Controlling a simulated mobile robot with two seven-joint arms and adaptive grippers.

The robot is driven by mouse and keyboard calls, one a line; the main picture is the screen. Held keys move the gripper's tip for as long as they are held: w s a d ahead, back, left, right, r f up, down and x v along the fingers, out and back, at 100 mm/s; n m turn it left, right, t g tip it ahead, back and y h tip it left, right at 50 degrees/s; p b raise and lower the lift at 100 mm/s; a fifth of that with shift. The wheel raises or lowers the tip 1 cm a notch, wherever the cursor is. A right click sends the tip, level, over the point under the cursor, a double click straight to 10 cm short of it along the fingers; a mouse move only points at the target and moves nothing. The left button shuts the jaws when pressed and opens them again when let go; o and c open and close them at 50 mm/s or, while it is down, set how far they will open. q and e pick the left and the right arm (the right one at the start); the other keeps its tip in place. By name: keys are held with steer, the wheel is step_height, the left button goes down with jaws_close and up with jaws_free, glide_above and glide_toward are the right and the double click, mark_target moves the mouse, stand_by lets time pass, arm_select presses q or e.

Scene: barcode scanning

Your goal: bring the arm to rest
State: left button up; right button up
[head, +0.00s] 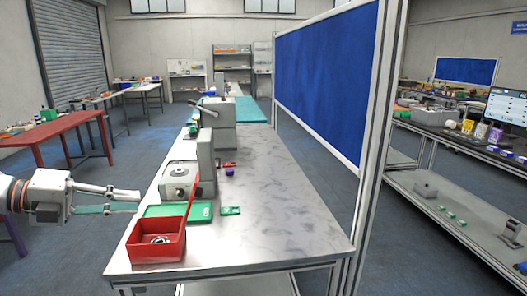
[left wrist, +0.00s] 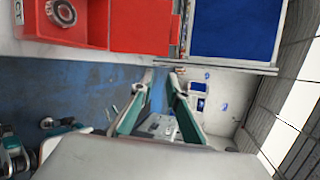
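My left gripper (head: 138,200) reaches in from the left in the head view, pointing right, left of the metal bench (head: 290,235). Its two fingers with teal pads are apart and nothing is between them. The left wrist view also shows the two fingers (left wrist: 160,82) with a gap between them. The gripper is clear of the bench and the red box (head: 155,243). What looks like my right gripper, with teal pads, shows partly at the lower left of the left wrist view (left wrist: 62,130); its opening is unclear.
The red box holds a ring-shaped metal part (left wrist: 61,12) and sits at the bench's near left corner. A green board (head: 178,210), a small green piece (head: 230,211), a purple piece (head: 229,172) and a grey machine (head: 205,160) are behind it. A blue panel (head: 325,80) stands along the bench's right side.

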arm_select(q)
steer(key=w+d+f+n+t+h, duration=0.25)
steer(key=d+f+n, duration=0.45)
steer(key=d+f, duration=0.45)
step_height(320, 180, down, 13)
steer(key=s+n+t+y, duration=0.3)
steer(key=n+t+y, duration=0.15)
steer(key=n, duration=0.35)
steer(key=s+d+f+n+g+y, duration=0.1)
steer(key=s+f+n+g+y, duration=0.1)
steer(key=s+f+n, duration=0.4)
steer(key=s+d+f+n+g+y, duration=0.2)
steer(key=s+f+n+y, duration=0.3)
steer(key=s+f, duration=0.9)
step_height(320, 180, down, 7)
steer(key=shift+r+n+b, duration=0.2)
steer(key=shift+n+b, duration=0.25)
steer(key=shift+n, duration=0.45)
arm_select(e)
steer(key=shift+s+f, duration=0.5)
steer(key=shift+f, duration=0.35)
arm_select(q)
steer(key=shift+a, duration=0.1)
arm_select(e)
steer(key=shift+f, duration=0.1)
